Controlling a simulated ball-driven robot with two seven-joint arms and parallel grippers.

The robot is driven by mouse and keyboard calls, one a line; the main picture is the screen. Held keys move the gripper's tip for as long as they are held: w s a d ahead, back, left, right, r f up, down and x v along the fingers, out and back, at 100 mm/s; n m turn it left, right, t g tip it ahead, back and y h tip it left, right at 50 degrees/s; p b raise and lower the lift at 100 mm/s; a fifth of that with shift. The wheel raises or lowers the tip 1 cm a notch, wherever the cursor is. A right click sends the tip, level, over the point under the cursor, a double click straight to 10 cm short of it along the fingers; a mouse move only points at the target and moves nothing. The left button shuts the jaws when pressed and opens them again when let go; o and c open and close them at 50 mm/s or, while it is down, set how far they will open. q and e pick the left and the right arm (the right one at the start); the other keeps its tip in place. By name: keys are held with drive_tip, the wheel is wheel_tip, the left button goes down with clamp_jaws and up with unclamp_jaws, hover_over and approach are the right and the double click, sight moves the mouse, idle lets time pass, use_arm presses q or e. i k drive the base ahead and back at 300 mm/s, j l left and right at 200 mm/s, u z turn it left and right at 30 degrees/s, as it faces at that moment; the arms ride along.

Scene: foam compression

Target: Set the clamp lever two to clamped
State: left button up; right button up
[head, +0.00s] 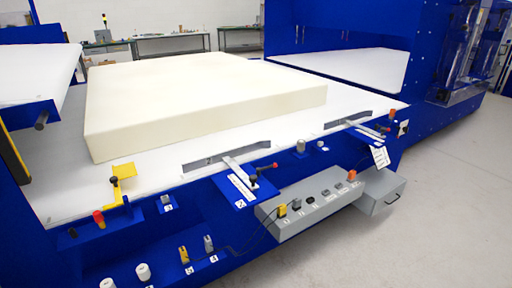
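Two clamp levers show on the front edge of the blue machine. The nearer clamp lever (262,174) is dark with a red tip and sits on a blue plate beside a metal bar, at the middle of the view. The farther clamp lever (371,128) is similar, farther right, beside another metal bar. Neither of my grippers is in view.
A grey control box (308,203) with several switches and a grey drawer box (381,192) project from the front. A yellow bracket (122,183) stands at left, near several small knobs. The grey floor at lower right is clear.

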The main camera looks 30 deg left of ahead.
sight(258, 170)
drive_tip(key=u, duration=1.05)
